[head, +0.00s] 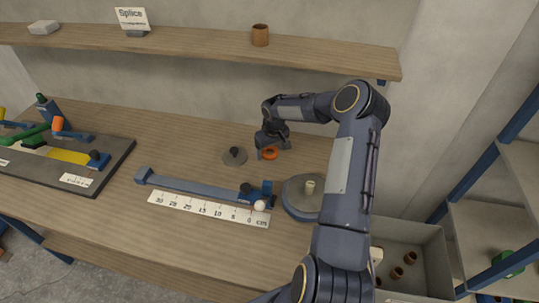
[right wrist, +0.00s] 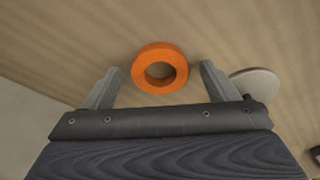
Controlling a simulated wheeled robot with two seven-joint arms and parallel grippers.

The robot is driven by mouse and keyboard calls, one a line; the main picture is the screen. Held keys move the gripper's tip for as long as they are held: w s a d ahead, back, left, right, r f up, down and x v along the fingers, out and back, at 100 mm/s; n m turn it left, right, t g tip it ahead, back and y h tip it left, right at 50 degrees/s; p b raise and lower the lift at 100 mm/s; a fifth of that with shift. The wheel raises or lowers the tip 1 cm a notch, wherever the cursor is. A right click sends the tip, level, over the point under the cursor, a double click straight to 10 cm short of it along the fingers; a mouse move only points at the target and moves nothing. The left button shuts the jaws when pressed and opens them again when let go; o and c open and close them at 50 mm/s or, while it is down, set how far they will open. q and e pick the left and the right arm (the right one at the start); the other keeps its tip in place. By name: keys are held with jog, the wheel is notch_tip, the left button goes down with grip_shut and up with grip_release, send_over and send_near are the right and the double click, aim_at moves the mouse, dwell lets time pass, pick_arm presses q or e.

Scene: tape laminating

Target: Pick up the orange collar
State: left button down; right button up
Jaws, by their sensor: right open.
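The orange collar (head: 270,154) is a small ring lying flat on the wooden table (head: 200,240) near the back. In the right wrist view the collar (right wrist: 160,68) lies just beyond the fingertips, roughly centred between them, with its hole visible. My right gripper (head: 273,149) is above and around the collar's spot in the head view. In the right wrist view the right gripper (right wrist: 160,82) is open with its fingers wide apart and nothing between them gripped. Whether the fingers are level with the collar is hard to tell. My left gripper is not in view.
A grey disc with a black knob (head: 235,156) lies left of the collar. A blue rail with a white ruler (head: 208,208) lies in front, with a round grey turntable (head: 297,202) to its right. A wooden shelf (head: 200,42) runs above the table. A grey bin (head: 425,240) stands at right.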

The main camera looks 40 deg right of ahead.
jog(key=c, duration=1.1)
jog(key=shift+o, duration=0.2)
jog(key=shift+r, duration=0.15)
